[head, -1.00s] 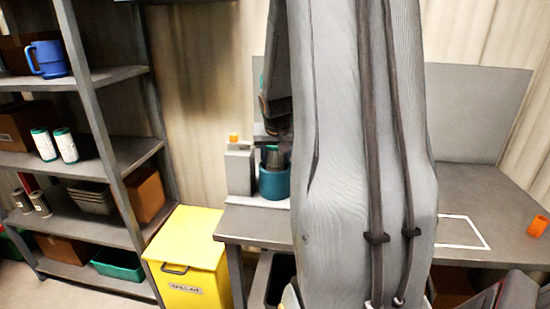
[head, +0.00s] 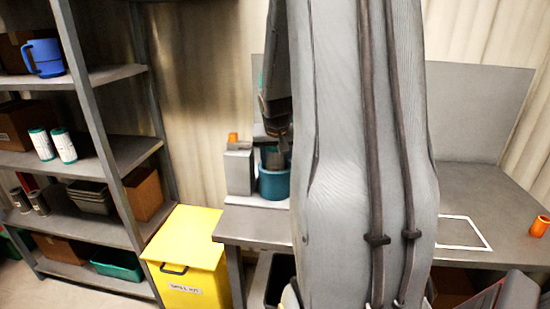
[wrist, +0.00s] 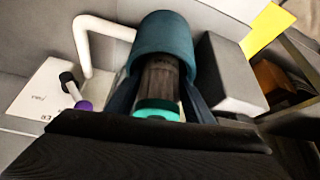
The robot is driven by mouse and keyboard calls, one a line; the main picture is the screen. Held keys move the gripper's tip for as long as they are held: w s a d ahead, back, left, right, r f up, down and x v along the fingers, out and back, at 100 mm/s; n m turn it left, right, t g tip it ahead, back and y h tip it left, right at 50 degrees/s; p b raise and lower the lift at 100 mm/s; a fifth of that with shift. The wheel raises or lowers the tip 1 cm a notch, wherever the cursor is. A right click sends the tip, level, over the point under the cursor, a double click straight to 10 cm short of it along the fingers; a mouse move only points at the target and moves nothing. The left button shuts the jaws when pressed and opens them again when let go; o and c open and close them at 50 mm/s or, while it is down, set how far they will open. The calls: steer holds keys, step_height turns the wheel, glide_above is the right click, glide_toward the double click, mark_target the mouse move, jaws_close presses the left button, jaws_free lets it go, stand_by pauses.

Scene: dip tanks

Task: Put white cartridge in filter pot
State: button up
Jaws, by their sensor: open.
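Two white cartridges with green end caps stand side by side on the left shelf, one on the left (head: 42,144) and one on the right (head: 64,147). The teal filter pot (head: 274,184) stands on the bench and also shows in the wrist view (wrist: 165,38). A dark grey cartridge (wrist: 160,82) with a green end cap sits in the pot's mouth, partly sticking out. My gripper (wrist: 159,98) is open, with one finger on each side of this grey cartridge. Whether the fingers touch it is unclear. In the head view my arm hides part of the pot.
A grey box (head: 239,172) stands close beside the pot. A white pipe (wrist: 95,45) rises on its other side. A yellow bin (head: 190,262) stands between shelf and bench. An orange cup (head: 539,226) stands at the bench's right. The white-outlined bench area looks clear.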

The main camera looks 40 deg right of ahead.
mark_target(275, 148)
steer(key=v, duration=0.4)
steer(key=shift+w+d+r, duration=0.2)
steer(key=shift+w+r, duration=0.1)
steer(key=shift+r, duration=0.15)
steer(key=shift+s+a+f+b+v, duration=0.35)
steer(key=shift+b+v, duration=0.2)
steer(key=shift+v, duration=3.6)
steer(key=s+a+f+n+g+y, duration=0.1)
steer(key=s+a+f+n, duration=0.1)
steer(key=a+f, duration=0.3)
steer(key=s+a+f+n+g+y, duration=0.1)
steer(key=s+a+f+n, duration=0.2)
steer(key=a, duration=1.1)
steer(key=s+a+f+n+g+y, duration=0.1)
steer(key=s+a+f+n, duration=0.1)
steer(key=s+a+f, duration=0.4)
steer(key=shift+a+f+n+g+y, duration=0.15)
steer(key=shift+a+f, duration=0.6)
steer(key=shift+a, duration=0.2)
steer(key=shift+a+f+n+g+y, duration=0.15)
steer(key=shift+a+f, duration=0.55)
steer(key=shift+a, duration=0.2)
steer(key=shift+w, duration=0.1)
steer(key=shift+d, duration=0.1)
